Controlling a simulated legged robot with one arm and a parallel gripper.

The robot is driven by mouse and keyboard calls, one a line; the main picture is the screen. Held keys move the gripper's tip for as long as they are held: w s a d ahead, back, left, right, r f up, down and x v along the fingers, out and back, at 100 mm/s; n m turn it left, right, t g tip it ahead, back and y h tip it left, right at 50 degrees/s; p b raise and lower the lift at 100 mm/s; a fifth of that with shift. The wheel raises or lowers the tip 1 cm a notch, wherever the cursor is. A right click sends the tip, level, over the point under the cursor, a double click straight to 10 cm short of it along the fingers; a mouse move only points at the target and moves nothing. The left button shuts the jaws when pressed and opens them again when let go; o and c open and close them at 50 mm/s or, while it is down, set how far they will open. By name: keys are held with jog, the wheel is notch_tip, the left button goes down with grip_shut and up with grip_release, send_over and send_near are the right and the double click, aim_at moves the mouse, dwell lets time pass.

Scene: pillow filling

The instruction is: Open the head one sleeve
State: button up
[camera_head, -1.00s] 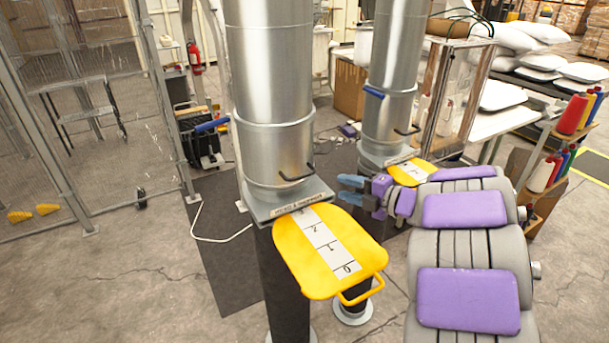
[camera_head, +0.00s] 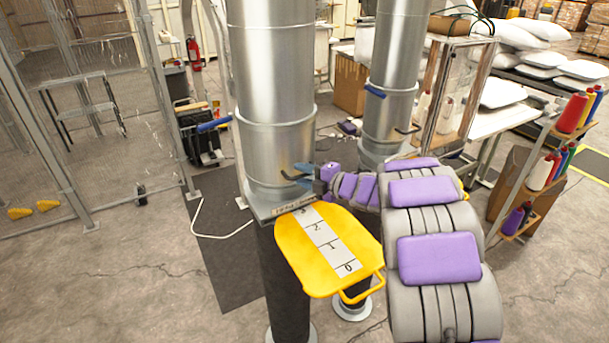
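The near steel cylinder (camera_head: 272,80) stands upright on a square flange and has a lower steel sleeve section (camera_head: 262,155) with a small dark handle at its front right. A yellow plate (camera_head: 302,262) with a numbered white strip and a loop handle (camera_head: 362,290) sticks out below it toward me. My gripper (camera_head: 297,174), with blue fingertips, is at the sleeve's dark handle and largely covers it. The fingers are too small and overlapped to tell whether they are shut on the handle. A second steel cylinder (camera_head: 398,50) with its own handle (camera_head: 408,130) stands behind to the right.
My arm fills the lower right. A work table (camera_head: 495,130), thread-cone rack (camera_head: 545,180) and stacked white pillows (camera_head: 540,62) are at right. A mesh fence (camera_head: 95,100) stands at left. The floor at lower left is mostly clear, with a white cable (camera_head: 215,237).

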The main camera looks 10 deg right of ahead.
jog(key=shift+a, duration=0.15)
jog(key=shift+c, duration=0.6)
grip_shut()
jog(key=shift+f, duration=0.1)
